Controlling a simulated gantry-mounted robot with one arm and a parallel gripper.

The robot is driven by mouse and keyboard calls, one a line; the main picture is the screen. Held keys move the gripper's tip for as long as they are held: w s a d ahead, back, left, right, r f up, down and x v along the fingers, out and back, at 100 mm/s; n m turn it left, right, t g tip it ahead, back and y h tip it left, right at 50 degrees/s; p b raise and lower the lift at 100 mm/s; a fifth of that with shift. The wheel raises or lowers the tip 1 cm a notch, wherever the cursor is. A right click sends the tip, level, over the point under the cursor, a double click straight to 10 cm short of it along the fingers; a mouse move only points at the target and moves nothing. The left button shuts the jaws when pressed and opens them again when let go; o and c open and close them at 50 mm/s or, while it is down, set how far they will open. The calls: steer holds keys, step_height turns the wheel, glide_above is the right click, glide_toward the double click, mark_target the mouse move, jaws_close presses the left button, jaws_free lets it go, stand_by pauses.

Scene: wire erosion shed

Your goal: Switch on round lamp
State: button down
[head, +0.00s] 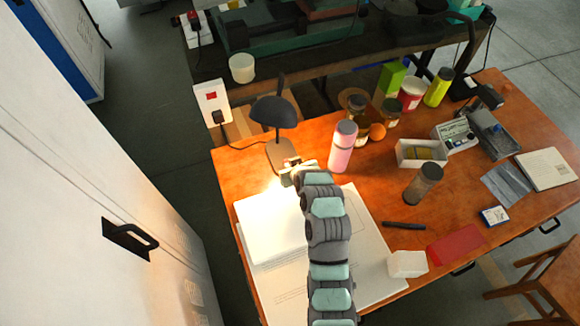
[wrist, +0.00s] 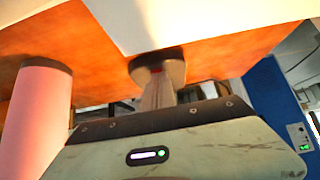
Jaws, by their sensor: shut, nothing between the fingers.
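The round lamp (head: 273,112) has a dark domed shade and stands at the back left corner of the table, above a grey-brown base (head: 280,153). A bright warm glow lies on the table and paper below the shade, so the lamp looks lit. My gripper (head: 291,166) is down at the front of the lamp base. In the wrist view my gripper (wrist: 157,76) is shut and empty, its fingertips at a dark rounded piece (wrist: 170,60) with a reddish spot, apparently the lamp base. Whether they touch it I cannot tell. The bulb is hidden.
A pink bottle (head: 343,147) stands close right of my gripper; it also shows in the wrist view (wrist: 38,115). Large papers (head: 360,250) lie under my arm. A wall socket with a red switch (head: 211,95) and plug is behind left. Jars and a white box (head: 407,155) stand farther right.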

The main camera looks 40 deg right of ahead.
steer(key=shift+r+p, duration=0.35)
steer(key=shift+r, duration=0.4)
steer(key=shift+r, duration=0.4)
steer(key=p+v, duration=0.2)
steer(key=v, duration=1)
steer(key=shift+s+r, duration=0.2)
